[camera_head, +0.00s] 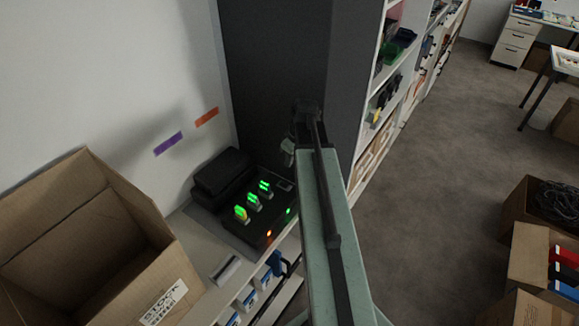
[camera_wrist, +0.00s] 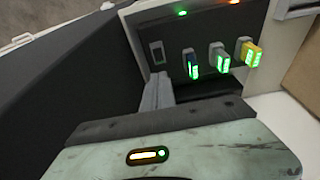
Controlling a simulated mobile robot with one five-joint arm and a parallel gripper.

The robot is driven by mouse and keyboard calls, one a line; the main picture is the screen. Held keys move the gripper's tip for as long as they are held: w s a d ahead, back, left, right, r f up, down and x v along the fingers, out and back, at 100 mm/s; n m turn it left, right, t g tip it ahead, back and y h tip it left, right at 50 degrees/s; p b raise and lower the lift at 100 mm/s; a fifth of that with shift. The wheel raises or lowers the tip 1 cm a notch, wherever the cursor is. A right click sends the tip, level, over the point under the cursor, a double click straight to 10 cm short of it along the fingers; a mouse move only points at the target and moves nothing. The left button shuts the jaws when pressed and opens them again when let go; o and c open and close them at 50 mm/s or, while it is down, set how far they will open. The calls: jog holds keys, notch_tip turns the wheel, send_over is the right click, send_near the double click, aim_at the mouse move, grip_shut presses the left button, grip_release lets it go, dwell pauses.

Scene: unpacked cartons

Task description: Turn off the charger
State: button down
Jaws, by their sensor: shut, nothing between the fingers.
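The charger (camera_head: 262,218) is a dark box on the white shelf top, with three green-lit plugged-in units, a green light and an orange light. In the wrist view the charger (camera_wrist: 203,22) is at the top, with the lit units upside down. A small rocker switch (camera_wrist: 157,52) is at its left end there; in the head view this switch (camera_head: 284,185) is at the right end. My gripper (camera_head: 289,152) is shut and empty, at the charger's switch end. In the wrist view my gripper (camera_wrist: 158,88) points toward the switch, with a gap visible. Contact is not seen.
A black case (camera_head: 222,172) lies behind the charger, against the wall. An open cardboard box (camera_head: 85,235) stands at the left. A dark grey column (camera_head: 280,70) rises close behind my gripper. Open grey floor (camera_head: 430,200) lies to the right.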

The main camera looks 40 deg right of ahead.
aim_at(285, 185)
jog(key=b+x, duration=0.6)
jog(key=x, duration=0.1)
jog(key=s+b+x, duration=0.1)
jog(key=b+x, duration=0.2)
jog(key=x, duration=0.1)
jog(key=shift+d+f+b, duration=0.15)
jog(key=shift+d+b, duration=0.05)
jog(key=shift+b, duration=0.2)
jog(key=shift+s+f+b, duration=0.1)
jog(key=shift+f+b, duration=0.3)
jog(key=shift+r, duration=0.1)
